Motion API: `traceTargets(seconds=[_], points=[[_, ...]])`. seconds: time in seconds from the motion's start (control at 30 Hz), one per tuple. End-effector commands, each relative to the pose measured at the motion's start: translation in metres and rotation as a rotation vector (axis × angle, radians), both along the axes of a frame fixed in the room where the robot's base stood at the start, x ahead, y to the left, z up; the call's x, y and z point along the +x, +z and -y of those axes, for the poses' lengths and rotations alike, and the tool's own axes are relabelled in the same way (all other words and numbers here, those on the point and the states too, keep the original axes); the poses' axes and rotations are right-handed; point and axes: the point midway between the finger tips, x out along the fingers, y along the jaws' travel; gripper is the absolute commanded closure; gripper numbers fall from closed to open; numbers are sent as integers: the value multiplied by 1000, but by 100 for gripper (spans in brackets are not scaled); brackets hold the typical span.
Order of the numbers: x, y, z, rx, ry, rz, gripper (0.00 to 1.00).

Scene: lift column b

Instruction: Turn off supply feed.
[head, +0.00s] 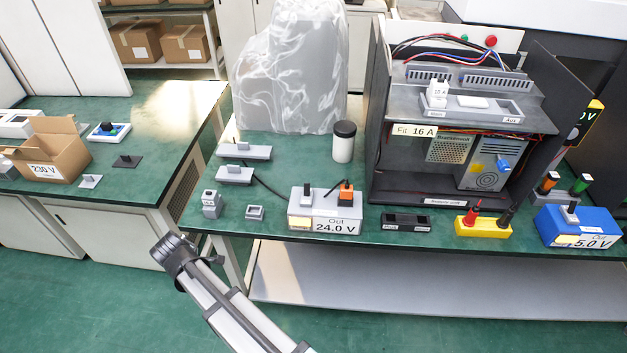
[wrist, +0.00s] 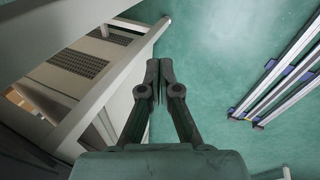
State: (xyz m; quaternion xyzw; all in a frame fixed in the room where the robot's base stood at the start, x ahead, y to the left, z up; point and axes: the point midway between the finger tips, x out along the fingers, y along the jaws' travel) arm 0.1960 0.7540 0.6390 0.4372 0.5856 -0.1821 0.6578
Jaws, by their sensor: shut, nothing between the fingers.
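A grey supply box labelled "Out 24.0 V" (head: 325,212) stands near the front edge of the green bench in the head view. An upright black lever or plug (head: 307,196) and an orange plug (head: 345,193) are on its top. A blue supply box labelled "Out 5.0 V" (head: 580,227) stands at the right end, with a dark upright piece (head: 572,207) on top. I cannot tell which is the supply feed. My gripper (wrist: 158,66) is shut and empty over the floor in the wrist view. In the head view, my arm's dark end lies left of and apart from both boxes.
A dark open cabinet (head: 378,120) labelled "Fit 16 A" stands behind. A yellow block (head: 483,227) with red and black plugs and a black socket strip (head: 408,222) line the front. Left is another bench with a carton (head: 48,150). A gap separates the benches.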

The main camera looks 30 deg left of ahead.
Motion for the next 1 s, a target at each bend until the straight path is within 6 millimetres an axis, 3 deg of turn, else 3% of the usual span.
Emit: traceTargets(seconds=[0.03,0.2,0.4,0.5,0.67,1.0], points=[[-21,9,-14,5,33,7,100],[-68,39,-35,11,105,22,100],[-107,70,-50,18,147,27,100],[-117,87,-54,22,140,19,100],[-108,121,-57,29,47,-21,100],[-26,180,-44,42,-320,-152,100]])
